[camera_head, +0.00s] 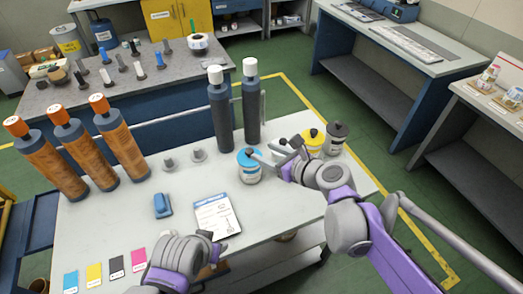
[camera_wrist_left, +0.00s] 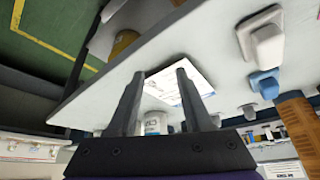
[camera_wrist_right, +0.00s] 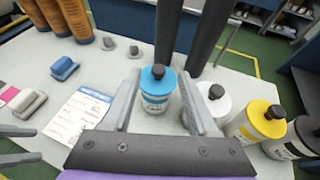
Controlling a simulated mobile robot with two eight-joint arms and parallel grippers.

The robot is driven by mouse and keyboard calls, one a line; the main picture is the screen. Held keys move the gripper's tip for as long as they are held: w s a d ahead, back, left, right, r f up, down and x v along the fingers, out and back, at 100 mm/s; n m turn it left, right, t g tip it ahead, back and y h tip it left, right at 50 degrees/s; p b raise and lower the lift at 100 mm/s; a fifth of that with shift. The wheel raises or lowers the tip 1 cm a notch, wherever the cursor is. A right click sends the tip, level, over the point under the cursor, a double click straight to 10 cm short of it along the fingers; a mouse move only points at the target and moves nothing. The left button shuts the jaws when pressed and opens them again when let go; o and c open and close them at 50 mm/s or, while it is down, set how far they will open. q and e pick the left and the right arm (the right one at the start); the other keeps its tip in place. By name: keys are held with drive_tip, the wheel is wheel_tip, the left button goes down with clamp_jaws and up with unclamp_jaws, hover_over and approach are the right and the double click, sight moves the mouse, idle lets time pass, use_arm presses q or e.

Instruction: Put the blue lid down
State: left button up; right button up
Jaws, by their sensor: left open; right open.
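The blue lid (camera_head: 249,157), with a black knob, sits on a white jar (camera_head: 249,174) on the white table. In the right wrist view the blue lid (camera_wrist_right: 157,79) lies level on the jar (camera_wrist_right: 155,104), between my two right fingers. My right gripper (camera_head: 275,152) is open around the jar's top; whether a finger touches it I cannot tell. My left gripper (camera_wrist_left: 156,80) is open and empty over the table's front part; its fingers are mostly hidden in the head view.
A white-lidded jar (camera_wrist_right: 210,101), a yellow-lidded jar (camera_head: 313,141) and a black-lidded jar (camera_head: 335,139) stand just right of it. Two tall dark bottles (camera_head: 220,110) stand behind. A printed sheet (camera_head: 216,216) and a blue block (camera_head: 162,205) lie to the left.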

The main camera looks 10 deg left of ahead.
drive_tip(key=s+d+f+n+g+h, duration=0.1)
drive_tip(key=s+d+f+n+h, duration=0.4)
drive_tip(key=s+d+n, duration=0.5)
drive_tip(key=s+d+f+n+g+h, duration=0.2)
drive_tip(key=s+d+f+n+h, duration=0.3)
drive_tip(key=s+d+n, duration=0.6)
drive_tip(key=shift+s+d+f+n+h+p, duration=0.3)
drive_tip(key=shift+d+f+n+h+p, duration=0.25)
drive_tip(key=shift+d+n, duration=1.8)
drive_tip(key=shift+s, duration=0.1)
